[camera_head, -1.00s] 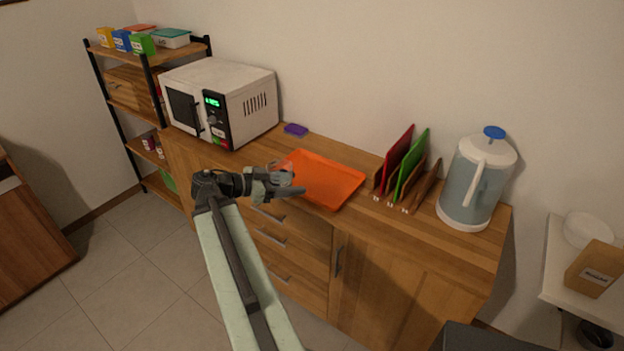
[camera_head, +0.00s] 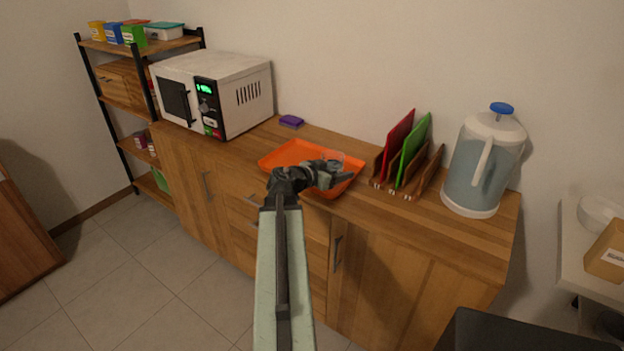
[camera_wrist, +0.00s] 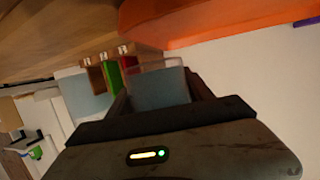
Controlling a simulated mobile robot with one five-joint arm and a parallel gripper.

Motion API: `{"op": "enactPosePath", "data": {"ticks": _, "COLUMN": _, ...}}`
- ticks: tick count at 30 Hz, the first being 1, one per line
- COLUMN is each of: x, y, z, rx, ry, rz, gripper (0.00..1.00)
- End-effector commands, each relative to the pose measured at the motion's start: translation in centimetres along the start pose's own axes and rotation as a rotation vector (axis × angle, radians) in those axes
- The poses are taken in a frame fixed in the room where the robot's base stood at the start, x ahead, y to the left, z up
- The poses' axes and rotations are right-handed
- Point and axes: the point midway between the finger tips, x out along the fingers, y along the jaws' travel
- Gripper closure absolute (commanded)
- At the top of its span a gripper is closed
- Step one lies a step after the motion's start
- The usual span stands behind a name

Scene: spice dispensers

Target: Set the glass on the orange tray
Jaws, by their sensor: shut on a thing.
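The orange tray (camera_head: 285,154) lies on the wooden counter, between the microwave and the rack of coloured boards. My gripper (camera_head: 333,174) is over the right part of the tray in the head view. It is shut on a clear glass (camera_head: 334,157), whose rim shows just past the fingers. In the wrist view the glass (camera_wrist: 158,88) sits between the jaws, and the tray (camera_wrist: 210,22) shows at the upper right. My gripper hides part of the tray and most of the glass in the head view. I cannot tell whether the glass touches the tray.
A rack with red and green boards (camera_head: 414,150) stands close to the right of the tray. A water jug (camera_head: 476,172) stands further right. The microwave (camera_head: 240,92) is on the left, with a purple sponge-like block (camera_head: 291,121) beside it. The counter's front right is clear.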

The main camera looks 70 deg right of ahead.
Motion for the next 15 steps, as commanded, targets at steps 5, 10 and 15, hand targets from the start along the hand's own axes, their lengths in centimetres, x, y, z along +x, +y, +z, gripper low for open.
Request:
{"op": "enactPosePath", "data": {"ticks": 5, "x": 1.0, "y": 0.2, "z": 0.1, "rx": -0.004, "ry": 0.005, "rz": -0.015, "gripper": 1.0}}
{"op": "enactPosePath", "data": {"ticks": 10, "x": 1.4, "y": -1.1, "z": 0.1, "rx": -0.004, "ry": 0.005, "rz": -0.015, "gripper": 1.0}}
{"op": "enactPosePath", "data": {"ticks": 15, "x": 2.1, "y": -4.9, "z": 0.2, "rx": -0.004, "ry": 0.005, "rz": -0.015, "gripper": 1.0}}
